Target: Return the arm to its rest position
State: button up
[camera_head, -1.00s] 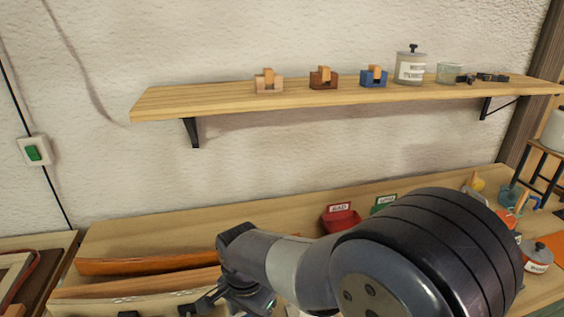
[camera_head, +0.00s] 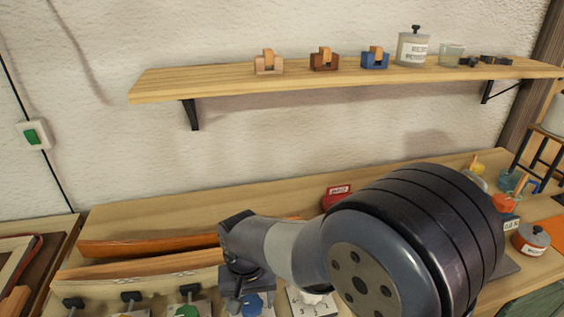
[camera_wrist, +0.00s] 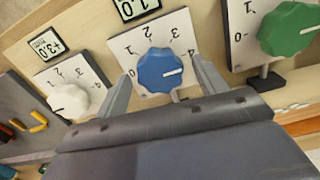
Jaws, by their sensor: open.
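My gripper (camera_wrist: 162,80) is open and empty in the wrist view. Its two fingers stand apart on either side of a blue knob (camera_wrist: 160,71) with a white pointer line, on a white numbered dial plate. I cannot tell how far above the knob the fingertips are. In the head view my arm crosses the lower middle, its wrist over the front of the bench, and the blue knob (camera_head: 252,304) shows just by it.
A white knob (camera_wrist: 68,101) and a green knob (camera_wrist: 290,29) flank the blue one. Bent laths (camera_head: 150,245) lie at the bench's left. A red bin (camera_head: 337,196) stands behind my arm. A wall shelf (camera_head: 220,86) with small blocks and jars hangs above.

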jog(key=n, duration=0.3)
jog(key=shift+n, duration=0.4)
jog(key=n, duration=0.3)
jog(key=shift+n, duration=0.4)
jog(key=n, duration=0.3)
jog(key=shift+n, duration=2.5)
